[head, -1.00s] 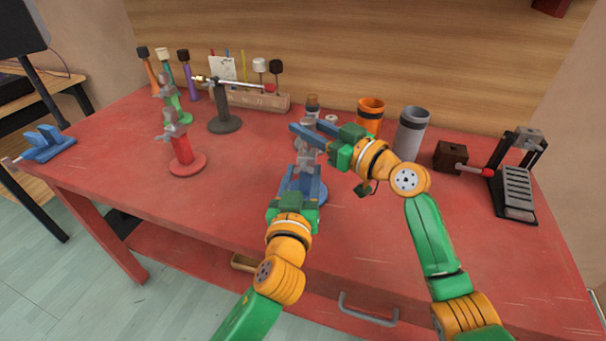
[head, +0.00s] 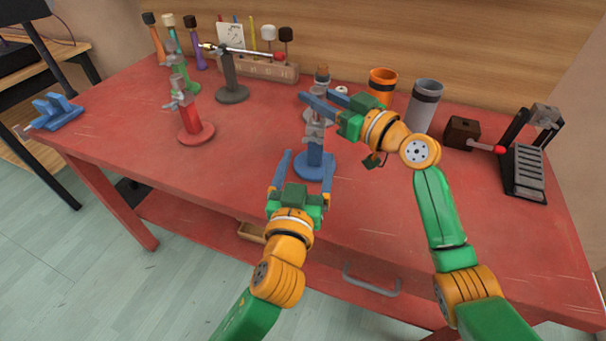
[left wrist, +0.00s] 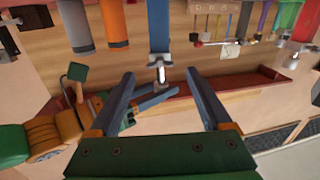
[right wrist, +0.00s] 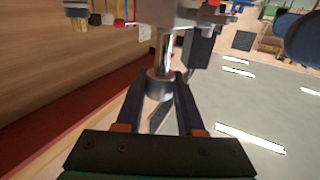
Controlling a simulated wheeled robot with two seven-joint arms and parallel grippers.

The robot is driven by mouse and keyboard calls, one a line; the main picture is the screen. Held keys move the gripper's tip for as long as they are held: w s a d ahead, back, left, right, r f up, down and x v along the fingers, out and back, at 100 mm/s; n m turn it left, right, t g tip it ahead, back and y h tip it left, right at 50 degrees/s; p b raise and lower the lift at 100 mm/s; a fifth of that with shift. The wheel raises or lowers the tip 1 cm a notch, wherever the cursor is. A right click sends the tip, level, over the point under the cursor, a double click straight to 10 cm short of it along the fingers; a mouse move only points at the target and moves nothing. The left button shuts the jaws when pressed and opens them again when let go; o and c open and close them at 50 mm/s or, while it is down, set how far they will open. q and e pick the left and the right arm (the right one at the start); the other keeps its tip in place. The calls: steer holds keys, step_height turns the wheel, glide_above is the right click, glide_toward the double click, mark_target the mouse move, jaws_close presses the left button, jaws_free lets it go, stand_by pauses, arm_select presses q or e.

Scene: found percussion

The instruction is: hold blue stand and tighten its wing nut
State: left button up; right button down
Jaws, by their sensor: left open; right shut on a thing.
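The blue stand (head: 315,156) stands upright on the table on its round base, with a metal fitting (head: 315,130) on top. Its blue post also shows upside down in the left wrist view (left wrist: 160,30). My right gripper (head: 316,103) reaches in from the right at the stand's top and is shut on a metal part there. In the right wrist view that part (right wrist: 159,85) is a round collar under a bright rod. I cannot make out the wing nut separately. My left gripper (head: 304,160) is open on the near side of the stand, its fingers spread and empty.
A red stand (head: 196,131) and a dark stand with a rod (head: 231,92) are to the left. An orange cup (head: 382,82) and a grey cup (head: 424,105) stand behind my right gripper. A blue clamp (head: 56,112) lies far left. The table's front middle is clear.

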arm_select(q)
steer(key=s+a, duration=0.1)
steer(key=s, duration=0.6)
steer(key=shift+s, duration=0.1)
arm_select(e)
steer(key=shift+c, duration=2.2)
jaws_free()
